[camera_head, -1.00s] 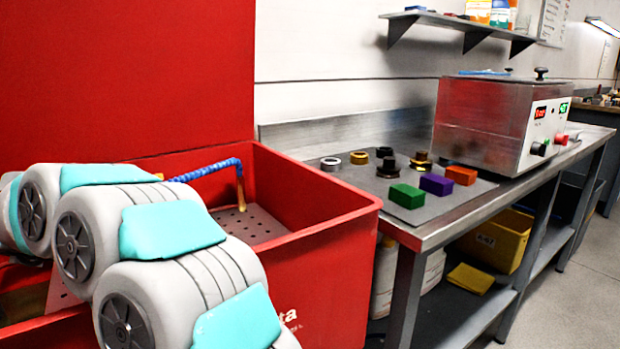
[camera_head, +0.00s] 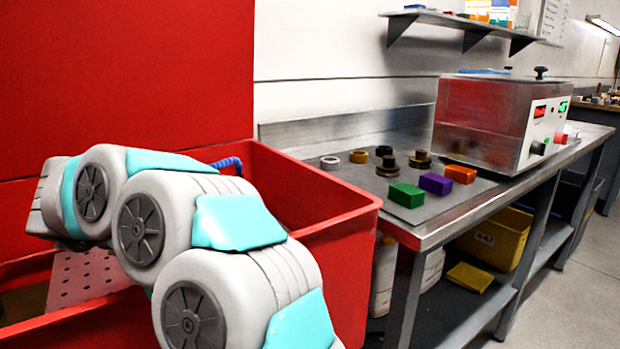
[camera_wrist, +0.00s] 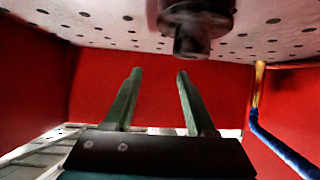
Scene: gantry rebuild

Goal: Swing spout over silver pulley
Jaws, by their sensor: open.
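The spout is a blue segmented hose with a brass tip. In the wrist view its brass end (camera_wrist: 259,88) is at the right and the blue hose (camera_wrist: 283,148) runs to the lower right. In the head view only a short blue piece of the spout (camera_head: 228,163) shows above my arm. A dark grey stepped round part (camera_wrist: 192,32) is at the perforated plate (camera_wrist: 110,22) in the wrist view; I cannot tell whether it is the silver pulley. My gripper (camera_wrist: 158,75) is open and empty, pointing toward the part, left of and apart from the spout.
The red washer tub (camera_head: 345,225) has high walls around the plate. On the bench, a grey mat (camera_head: 405,212) holds several rings and stepped parts and green, purple and orange blocks. A metal box machine (camera_head: 485,125) stands behind them. The bench meets the tub's right side.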

